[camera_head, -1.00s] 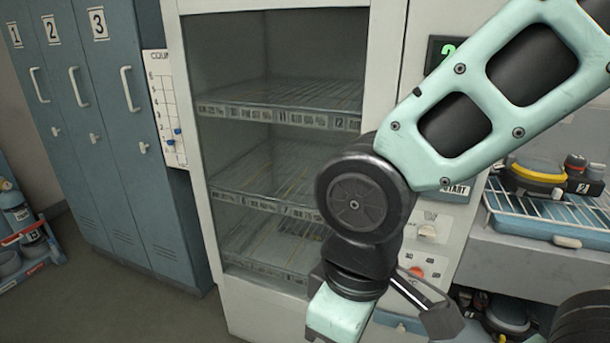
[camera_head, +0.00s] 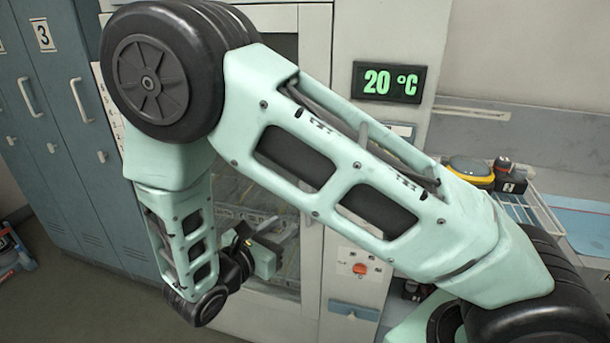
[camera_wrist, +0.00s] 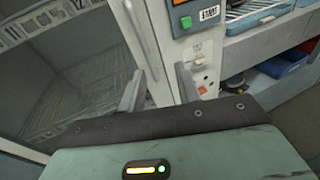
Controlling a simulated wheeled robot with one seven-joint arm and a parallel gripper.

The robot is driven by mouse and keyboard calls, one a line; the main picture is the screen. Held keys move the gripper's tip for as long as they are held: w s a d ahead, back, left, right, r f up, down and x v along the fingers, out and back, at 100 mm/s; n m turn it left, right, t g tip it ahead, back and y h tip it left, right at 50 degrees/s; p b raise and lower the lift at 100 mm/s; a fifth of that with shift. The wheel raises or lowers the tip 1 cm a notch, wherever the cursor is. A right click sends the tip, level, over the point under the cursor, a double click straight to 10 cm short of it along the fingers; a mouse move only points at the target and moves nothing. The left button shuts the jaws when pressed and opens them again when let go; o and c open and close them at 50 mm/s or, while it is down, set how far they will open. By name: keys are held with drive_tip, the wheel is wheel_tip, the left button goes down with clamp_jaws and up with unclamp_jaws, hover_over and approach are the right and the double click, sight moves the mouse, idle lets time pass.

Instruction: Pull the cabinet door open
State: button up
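The white cabinet (camera_head: 310,235) has a glass door (camera_wrist: 75,70) with wire shelves behind it. The door looks shut. A pale upright bar (camera_wrist: 143,40), apparently the door handle, runs along the door's right side in the wrist view. My gripper (camera_wrist: 160,82) is open, its two fingers apart on either side of the bar's lower end. I cannot tell whether they touch it. In the head view my arm crosses in front of the cabinet and hides much of the door and handle; the fingers are not clear there.
Blue lockers (camera_head: 62,150) stand to the left. A control panel with a temperature display (camera_head: 389,82) and a red knob (camera_head: 360,268) is right of the door. A bench with a wire rack (camera_head: 525,212) is further right. Floor is open at lower left.

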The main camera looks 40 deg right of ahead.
drive_tip(key=w+d+t+p, duration=0.1)
drive_tip(key=w+d+p, duration=0.2)
drive_tip(key=w+d, duration=0.2)
drive_tip(key=w+d+n+t+p, duration=0.1)
drive_tip(key=w+d+p, duration=0.2)
drive_tip(key=d, duration=0.6)
drive_tip(key=shift+w+d+n, duration=0.3)
drive_tip(key=shift+w+d, duration=0.05)
drive_tip(key=shift+w, duration=0.6)
drive_tip(key=shift+r, duration=0.1)
clamp_jaws()
